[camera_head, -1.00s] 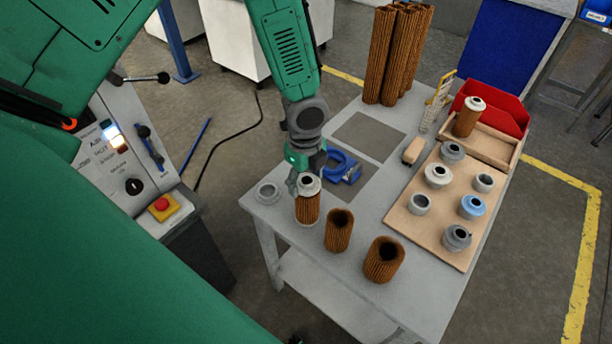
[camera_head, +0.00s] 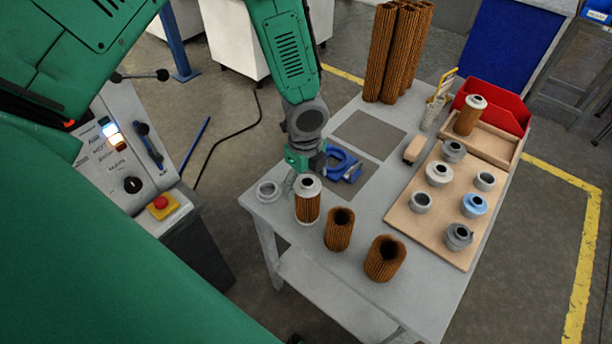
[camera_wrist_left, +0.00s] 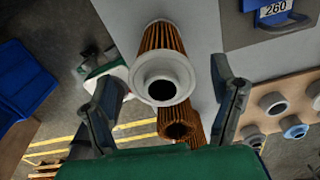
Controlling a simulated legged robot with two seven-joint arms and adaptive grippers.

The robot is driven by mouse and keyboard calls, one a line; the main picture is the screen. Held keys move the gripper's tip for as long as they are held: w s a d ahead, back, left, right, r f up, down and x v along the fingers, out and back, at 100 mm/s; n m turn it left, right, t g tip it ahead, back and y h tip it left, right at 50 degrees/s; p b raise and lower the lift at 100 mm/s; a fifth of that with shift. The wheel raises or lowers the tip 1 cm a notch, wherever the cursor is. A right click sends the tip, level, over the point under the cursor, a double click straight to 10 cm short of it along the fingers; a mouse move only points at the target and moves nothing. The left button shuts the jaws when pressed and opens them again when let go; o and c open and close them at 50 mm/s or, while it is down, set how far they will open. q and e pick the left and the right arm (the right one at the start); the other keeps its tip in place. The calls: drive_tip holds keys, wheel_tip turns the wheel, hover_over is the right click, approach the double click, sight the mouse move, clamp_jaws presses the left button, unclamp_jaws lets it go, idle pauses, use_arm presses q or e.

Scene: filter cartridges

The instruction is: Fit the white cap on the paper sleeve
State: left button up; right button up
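The white cap (camera_head: 308,186) sits on the upper end of the brown pleated paper sleeve (camera_head: 307,209), which stands upright near the table's left corner. In the left wrist view the cap (camera_wrist_left: 161,82) faces the camera with its dark hole, and the sleeve (camera_wrist_left: 162,37) extends behind it. I cannot tell how tightly they fit. My left gripper (camera_head: 291,184) is just behind and left of the cap. In the left wrist view its fingers (camera_wrist_left: 166,103) are spread wide on either side of the cap, apart from it. My right gripper is not in view.
Two open sleeves (camera_head: 339,229) (camera_head: 384,259) stand in front on the table. A grey ring (camera_head: 268,191) lies at the left corner, a blue tool (camera_head: 343,166) behind. A wooden board (camera_head: 407,221) holds several caps; a capped cartridge (camera_head: 468,117) stands in a tray.

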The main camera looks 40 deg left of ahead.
use_arm(q)
drive_tip(key=shift+r, duration=0.2)
wheel_tip(320, 180, up, 12)
drive_tip(key=shift+f, duration=0.25)
drive_tip(key=shift+w+a, duration=0.1)
idle(0.3)
